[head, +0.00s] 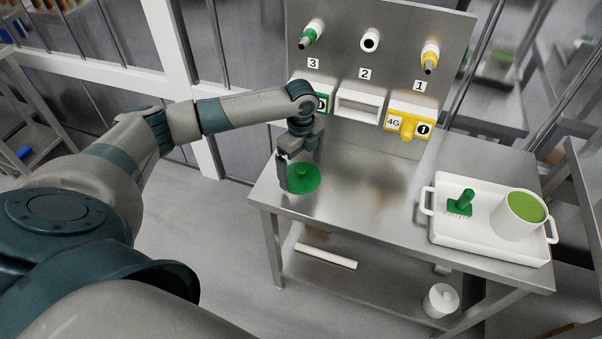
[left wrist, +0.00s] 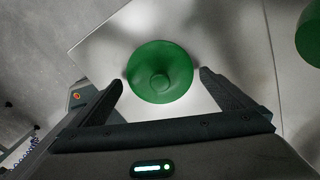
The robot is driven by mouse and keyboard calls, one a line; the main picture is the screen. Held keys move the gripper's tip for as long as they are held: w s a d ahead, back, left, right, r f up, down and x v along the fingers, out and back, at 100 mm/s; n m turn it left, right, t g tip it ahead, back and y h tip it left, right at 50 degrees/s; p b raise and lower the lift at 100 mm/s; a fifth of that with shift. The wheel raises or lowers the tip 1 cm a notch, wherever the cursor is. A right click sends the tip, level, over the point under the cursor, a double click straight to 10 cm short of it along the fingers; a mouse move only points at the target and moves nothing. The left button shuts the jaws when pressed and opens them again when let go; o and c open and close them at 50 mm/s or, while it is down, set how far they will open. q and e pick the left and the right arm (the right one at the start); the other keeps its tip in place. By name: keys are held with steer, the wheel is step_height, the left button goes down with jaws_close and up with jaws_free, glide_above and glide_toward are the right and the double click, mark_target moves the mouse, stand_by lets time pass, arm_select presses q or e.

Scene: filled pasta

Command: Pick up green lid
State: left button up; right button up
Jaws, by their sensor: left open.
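The green lid (head: 299,178) is a round disc with a small raised knob, lying flat on the steel table near its left edge. In the left wrist view the lid (left wrist: 160,72) is just beyond my fingertips, with its knob toward me. My left gripper (head: 299,176) points down over the lid, its fingers apart around the lid's middle in the head view. It also shows in the left wrist view (left wrist: 160,82), open and empty. I cannot tell whether the fingers touch the lid. My right gripper is not in view.
A steel panel (head: 440,40) with numbered nozzles stands behind the table (head: 365,210). A white tray (head: 470,240) on the right holds a green brush (head: 461,204) and a white pot (head: 512,222) with green contents. The table's middle is clear. A white container (head: 440,300) stands on the lower shelf.

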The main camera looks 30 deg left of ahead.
arm_select(q)
steer(key=shift+f, duration=0.65)
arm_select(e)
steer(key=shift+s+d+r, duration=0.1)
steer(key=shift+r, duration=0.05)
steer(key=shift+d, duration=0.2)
arm_select(q)
steer(key=c, duration=0.8)
steer(key=shift+o, duration=0.2)
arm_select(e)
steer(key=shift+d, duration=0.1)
